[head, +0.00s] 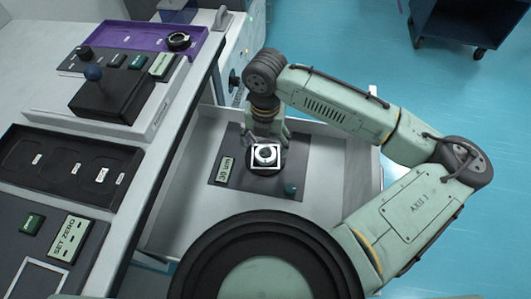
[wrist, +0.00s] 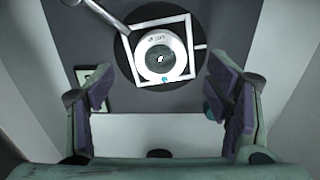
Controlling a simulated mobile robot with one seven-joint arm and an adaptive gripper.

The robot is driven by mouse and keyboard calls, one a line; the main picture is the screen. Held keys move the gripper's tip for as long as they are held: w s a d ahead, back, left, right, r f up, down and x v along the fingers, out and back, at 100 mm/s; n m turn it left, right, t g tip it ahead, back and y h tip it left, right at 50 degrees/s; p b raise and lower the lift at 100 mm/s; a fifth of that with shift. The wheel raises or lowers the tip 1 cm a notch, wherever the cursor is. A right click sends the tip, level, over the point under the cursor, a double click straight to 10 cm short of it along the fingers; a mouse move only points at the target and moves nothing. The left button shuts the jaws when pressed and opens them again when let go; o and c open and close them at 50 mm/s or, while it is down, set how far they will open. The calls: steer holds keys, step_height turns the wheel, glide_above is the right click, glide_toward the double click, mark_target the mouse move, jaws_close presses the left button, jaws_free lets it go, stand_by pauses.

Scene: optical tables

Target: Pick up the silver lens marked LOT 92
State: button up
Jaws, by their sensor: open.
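A round silver lens (wrist: 160,57) with a pale face and a small dark centre sits inside a white square frame on a dark round base. Small dark lettering is on its rim, too small to read surely. In the head view the lens (head: 265,155) lies on a dark mat in an open drawer. My gripper (wrist: 162,75) is open and empty, its purple-padded fingers apart on either side and nearer the camera than the lens. In the head view my gripper (head: 268,138) is just above and behind the lens, its fingers partly hidden.
The open drawer (head: 165,235) has pale walls around the dark mat (head: 218,150). A teal knob (head: 290,188) and a label plate (head: 224,170) are beside the lens. A metal rod (wrist: 103,16) reaches the frame. A purple tray (head: 118,33) holds another dark-ringed round part (head: 178,40).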

mark_target(266, 152)
steer(key=shift+w+f, duration=0.15)
steer(key=shift+f, duration=1.8)
steer(key=shift+c, duration=0.4)
steer(key=c, duration=1.3)
steer(key=shift+r, duration=0.1)
